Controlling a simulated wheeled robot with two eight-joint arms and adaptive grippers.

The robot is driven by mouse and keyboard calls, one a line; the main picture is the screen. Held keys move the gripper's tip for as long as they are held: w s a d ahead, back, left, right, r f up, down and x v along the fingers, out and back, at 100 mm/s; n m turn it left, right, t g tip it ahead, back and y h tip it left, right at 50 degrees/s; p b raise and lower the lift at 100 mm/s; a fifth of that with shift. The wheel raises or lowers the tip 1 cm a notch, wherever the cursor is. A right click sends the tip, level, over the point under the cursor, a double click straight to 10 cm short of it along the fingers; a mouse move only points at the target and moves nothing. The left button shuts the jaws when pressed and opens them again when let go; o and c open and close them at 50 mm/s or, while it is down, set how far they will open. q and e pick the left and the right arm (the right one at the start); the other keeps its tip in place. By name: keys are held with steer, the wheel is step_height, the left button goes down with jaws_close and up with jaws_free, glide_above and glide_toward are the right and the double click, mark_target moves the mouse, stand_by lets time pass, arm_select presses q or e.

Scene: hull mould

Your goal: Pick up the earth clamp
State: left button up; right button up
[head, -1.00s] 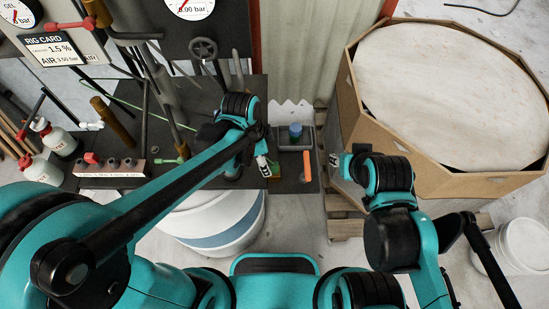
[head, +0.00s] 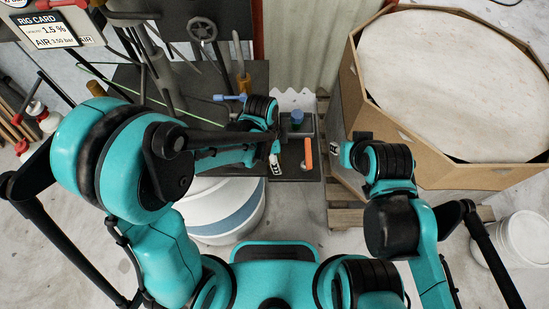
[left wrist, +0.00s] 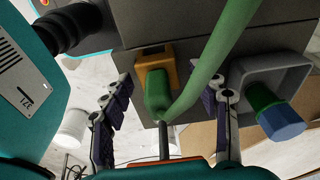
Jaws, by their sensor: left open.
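I take the green-handled piece (left wrist: 158,92) in the left wrist view to be the earth clamp. A thick green cable (left wrist: 205,70) runs up from it and a thin metal rod points down from it. It rests against a yellow-orange block (left wrist: 150,62). My left gripper (left wrist: 170,88) is open, with one finger on each side of the clamp, not closed on it. In the head view my left wrist (head: 262,115) hides the clamp.
A grey tray (left wrist: 240,72) with a blue-topped green cylinder (left wrist: 278,112) stands right of the clamp. An orange bar (head: 308,153) lies beside my left wrist. Gauge posts and a handwheel (head: 202,30) stand at the back. The large octagonal box (head: 400,140) limits the right side.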

arm_select(q)
jaws_close()
steer(key=shift+r, duration=0.15)
